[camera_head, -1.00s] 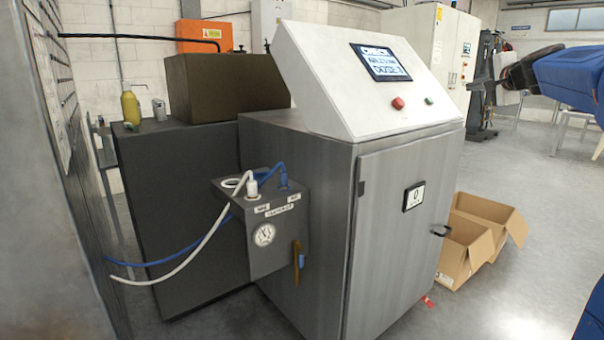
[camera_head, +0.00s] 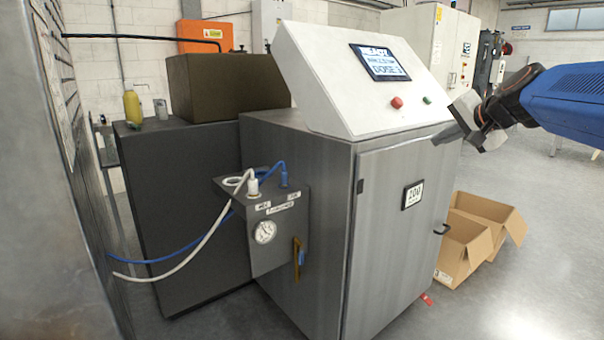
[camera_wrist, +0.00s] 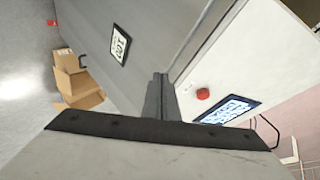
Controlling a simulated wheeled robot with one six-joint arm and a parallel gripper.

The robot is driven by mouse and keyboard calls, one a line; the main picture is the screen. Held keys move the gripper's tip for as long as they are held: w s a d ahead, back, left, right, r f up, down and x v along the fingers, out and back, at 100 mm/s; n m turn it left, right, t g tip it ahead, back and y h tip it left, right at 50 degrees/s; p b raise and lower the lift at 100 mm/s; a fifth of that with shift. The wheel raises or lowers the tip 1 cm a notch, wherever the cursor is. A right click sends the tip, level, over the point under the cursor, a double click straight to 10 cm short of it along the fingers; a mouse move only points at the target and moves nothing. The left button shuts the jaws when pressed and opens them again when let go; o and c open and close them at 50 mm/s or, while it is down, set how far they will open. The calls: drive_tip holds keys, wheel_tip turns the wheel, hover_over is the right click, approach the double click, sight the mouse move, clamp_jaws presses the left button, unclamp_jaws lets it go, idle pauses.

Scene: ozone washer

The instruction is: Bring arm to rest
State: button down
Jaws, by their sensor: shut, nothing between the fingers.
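My gripper (camera_head: 470,130) is at the upper right in the head view, beside the right end of the washer's sloped white panel. Its fingers are shut with nothing between them; in the wrist view the closed fingers (camera_wrist: 161,98) point towards the washer. My blue arm (camera_head: 575,100) reaches in from the right edge. The washer (camera_head: 400,220) stands in the middle with its grey door shut. Its screen (camera_head: 380,62) is lit and has text with "DOSE".
A red button (camera_head: 397,102) and a small green one sit below the screen. Open cardboard boxes (camera_head: 478,240) lie on the floor right of the washer. A grey side box (camera_head: 275,235) carries hoses and a gauge.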

drive_tip(key=s+a+f+n+g, duration=0.2)
drive_tip(key=s+a+f+n, duration=0.15)
drive_tip(key=s+f, duration=0.55)
drive_tip(key=s+a+f+n+g, duration=0.2)
drive_tip(key=s+a+f, duration=0.2)
drive_tip(key=s+f, duration=0.5)
drive_tip(key=s+f+n+g+h, duration=0.1)
drive_tip(key=s+f+n, duration=0.1)
drive_tip(key=s+f, duration=0.4)
drive_tip(key=s+f+n+g+h, duration=0.1)
drive_tip(key=s+f+n+g, duration=0.1)
drive_tip(key=s+f, duration=0.4)
drive_tip(key=s, duration=0.5)
drive_tip(key=shift+s+d+f, duration=0.15)
drive_tip(key=shift+s+d, duration=0.15)
drive_tip(key=shift+d, duration=0.1)
idle(3.9)
